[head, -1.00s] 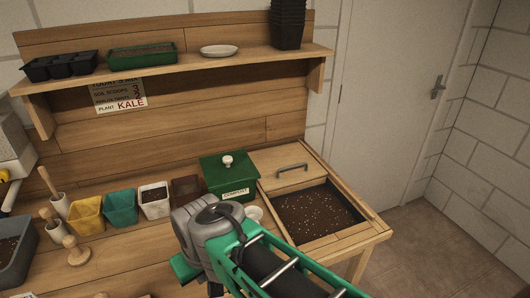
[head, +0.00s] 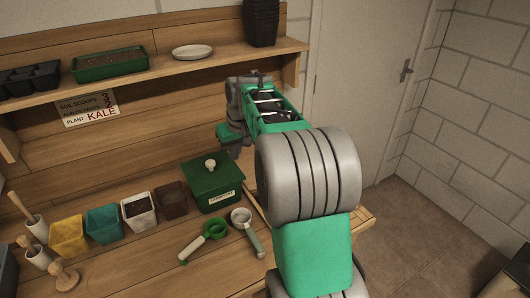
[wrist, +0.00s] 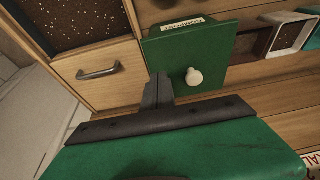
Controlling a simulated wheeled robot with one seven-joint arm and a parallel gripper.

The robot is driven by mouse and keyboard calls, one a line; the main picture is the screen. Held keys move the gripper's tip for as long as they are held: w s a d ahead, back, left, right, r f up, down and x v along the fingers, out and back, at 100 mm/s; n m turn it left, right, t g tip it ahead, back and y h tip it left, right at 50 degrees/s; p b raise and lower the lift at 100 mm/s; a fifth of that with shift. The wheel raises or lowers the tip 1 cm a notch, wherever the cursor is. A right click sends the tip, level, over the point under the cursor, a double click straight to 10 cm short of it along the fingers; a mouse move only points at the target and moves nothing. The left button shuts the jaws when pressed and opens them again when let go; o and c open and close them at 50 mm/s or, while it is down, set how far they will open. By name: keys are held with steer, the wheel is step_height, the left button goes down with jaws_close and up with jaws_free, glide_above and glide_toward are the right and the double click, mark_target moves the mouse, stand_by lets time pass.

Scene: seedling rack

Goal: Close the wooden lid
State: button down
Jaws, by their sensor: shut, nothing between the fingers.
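The wooden lid (wrist: 112,82) is a pale panel with a grey bar handle (wrist: 98,73), seen at left in the wrist view. It lies flat over one end of the soil bin, and dark speckled soil (wrist: 75,18) shows uncovered beyond it. My gripper (wrist: 158,90) is shut and empty. In the wrist view its fingers appear between the lid and the green lidded box, apart from the handle. In the head view my gripper (head: 235,148) is above and behind the green box, and my arm hides the lid and most of the bin.
The green compost box (head: 212,188) with a white knob stands left of the bin. Small pots (head: 138,212) and two scoop-like tools (head: 204,240) are on the bench. The shelf (head: 150,76) holds trays and stacked black pots (head: 262,22).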

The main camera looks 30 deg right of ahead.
steer(key=w+d+f+p, duration=0.1)
steer(key=w+d, duration=0.2)
steer(key=d, duration=0.4)
steer(key=w+d+f+p, duration=0.1)
steer(key=w+d+f, duration=0.1)
steer(key=w+d, duration=0.35)
steer(key=f, duration=0.3)
steer(key=w+d+f+p, duration=0.1)
steer(key=f, duration=0.1)
steer(key=f+p, duration=0.1)
steer(key=f, duration=0.2)
steer(key=shift+w+d+f, duration=0.2)
steer(key=shift+d+f, duration=0.15)
steer(key=shift+d, duration=0.05)
steer(key=s, duration=0.2)
steer(key=s+p, duration=0.1)
steer(key=shift+s+f, duration=0.2)
steer(key=shift+f, duration=0.05)
steer(key=shift+s+f, duration=0.2)
steer(key=shift+f, duration=0.05)
steer(key=shift+a, duration=0.1)
steer(key=shift+s, duration=0.15)
